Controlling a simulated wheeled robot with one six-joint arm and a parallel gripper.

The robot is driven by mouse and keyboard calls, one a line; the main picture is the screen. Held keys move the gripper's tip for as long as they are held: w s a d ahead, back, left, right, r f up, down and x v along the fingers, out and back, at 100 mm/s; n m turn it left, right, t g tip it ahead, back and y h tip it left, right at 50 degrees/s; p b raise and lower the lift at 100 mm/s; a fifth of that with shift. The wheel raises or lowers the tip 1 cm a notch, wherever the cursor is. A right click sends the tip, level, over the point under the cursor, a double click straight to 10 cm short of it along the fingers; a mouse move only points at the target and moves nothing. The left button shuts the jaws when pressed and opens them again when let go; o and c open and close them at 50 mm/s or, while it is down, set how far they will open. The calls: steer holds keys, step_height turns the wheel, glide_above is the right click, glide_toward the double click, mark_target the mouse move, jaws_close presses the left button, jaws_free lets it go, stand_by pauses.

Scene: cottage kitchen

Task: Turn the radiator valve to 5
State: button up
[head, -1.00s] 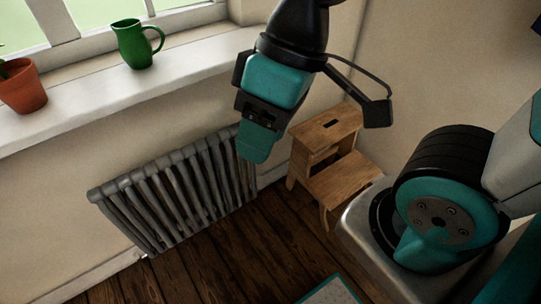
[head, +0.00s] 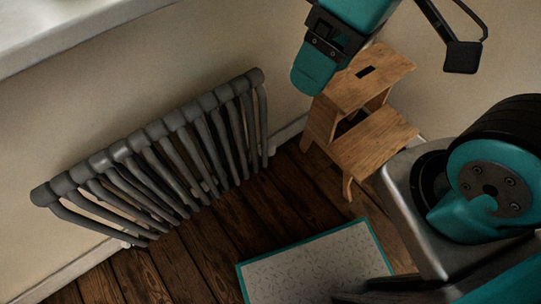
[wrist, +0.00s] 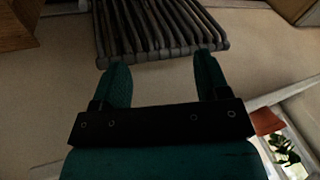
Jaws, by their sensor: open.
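The grey ribbed radiator (head: 165,150) stands against the wall under the window sill, left of my gripper in the head view. It also shows upside down at the top of the wrist view (wrist: 150,28). A small pale fitting (head: 130,239) shows low at its left end; I cannot tell whether it is the valve, and no numbers are readable. My gripper (head: 312,75) hangs above and right of the radiator's right end in the head view. In the wrist view its two teal fingers (wrist: 162,62) are apart with nothing between them.
A wooden step stool (head: 365,135) stands right of the radiator. A pale mat with a teal edge (head: 310,265) lies on the dark plank floor (head: 190,255). The white sill (head: 50,30) runs above the radiator. A terracotta pot (wrist: 265,121) shows in the wrist view.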

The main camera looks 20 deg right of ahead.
step_height(320, 180, down, 25)
steer(key=w+d+b, duration=0.1)
steer(key=b, duration=2)
steer(key=w+d+f+m+t+h+b, duration=0.1)
steer(key=w+d+f+m+h+b, duration=0.15)
steer(key=w+d+f+b, duration=0.5)
steer(key=w+d+f+m+t+h+b, duration=0.1)
steer(key=w+d+f+m+b, duration=0.25)
steer(key=f, duration=0.65)
steer(key=n+g+y, duration=0.3)
steer(key=n+g, duration=0.2)
steer(key=n, duration=2)
glide_above(272, 142)
steer(key=w+d, duration=0.2)
steer(key=d, duration=0.1)
step_height(272, 142, down, 18)
steer(key=b+x, duration=0.4)
steer(key=x, duration=0.1)
steer(key=b+x, duration=0.4)
steer(key=x, duration=0.2)
steer(key=shift+w+f, duration=0.15)
steer(key=shift+w, duration=0.05)
